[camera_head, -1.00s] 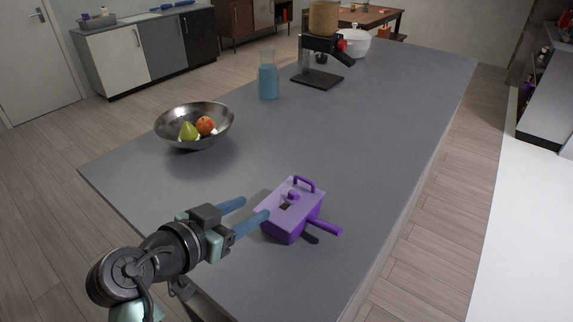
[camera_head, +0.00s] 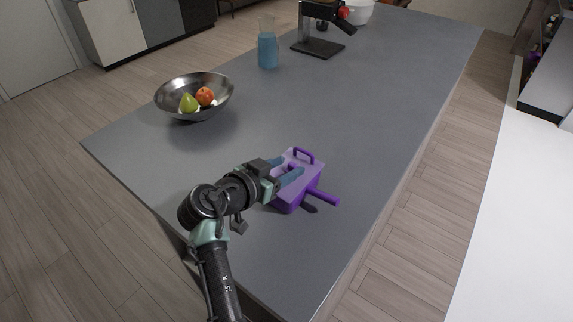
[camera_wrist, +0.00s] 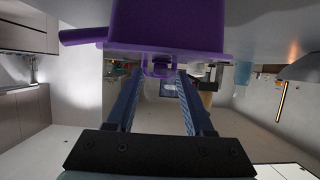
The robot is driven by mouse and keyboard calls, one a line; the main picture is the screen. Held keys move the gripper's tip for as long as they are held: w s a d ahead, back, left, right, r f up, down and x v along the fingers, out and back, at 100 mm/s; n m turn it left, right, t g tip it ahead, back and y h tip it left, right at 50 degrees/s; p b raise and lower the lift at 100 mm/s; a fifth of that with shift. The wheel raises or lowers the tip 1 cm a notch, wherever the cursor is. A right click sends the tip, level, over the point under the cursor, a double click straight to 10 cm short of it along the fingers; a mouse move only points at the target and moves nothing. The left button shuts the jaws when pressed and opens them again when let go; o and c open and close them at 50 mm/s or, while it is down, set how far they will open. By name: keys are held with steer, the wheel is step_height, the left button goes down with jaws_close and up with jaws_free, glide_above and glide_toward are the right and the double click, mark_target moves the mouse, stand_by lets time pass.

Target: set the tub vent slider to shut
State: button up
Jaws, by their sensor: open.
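The purple tub (camera_head: 288,208) sits near the front of the grey counter, with a raised loop on its lid and a bar handle (camera_head: 322,197) sticking out to the right. It also shows at the top of the wrist view (camera_wrist: 170,25), inverted. My gripper (camera_head: 291,167) is over the lid with its two blue fingers apart. In the wrist view a small purple knob (camera_wrist: 159,69), apparently the vent slider, shows between the fingertips; I cannot tell whether they touch it. In the head view the fingers largely hide the slider and vent, so the vent's setting cannot be read.
A metal bowl (camera_head: 171,90) with a pear (camera_head: 188,103) and a red-orange fruit (camera_head: 206,97) stands to the left. A blue-filled carafe (camera_head: 268,50) and a dark-based appliance (camera_head: 318,47) stand farther back. The counter (camera_head: 375,110) around the tub is clear.

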steer(key=shift+w+d+f, duration=0.1)
steer(key=shift+w+d, duration=0.1)
steer(key=shift+w, duration=0.05)
jaws_close()
stand_by(1.4)
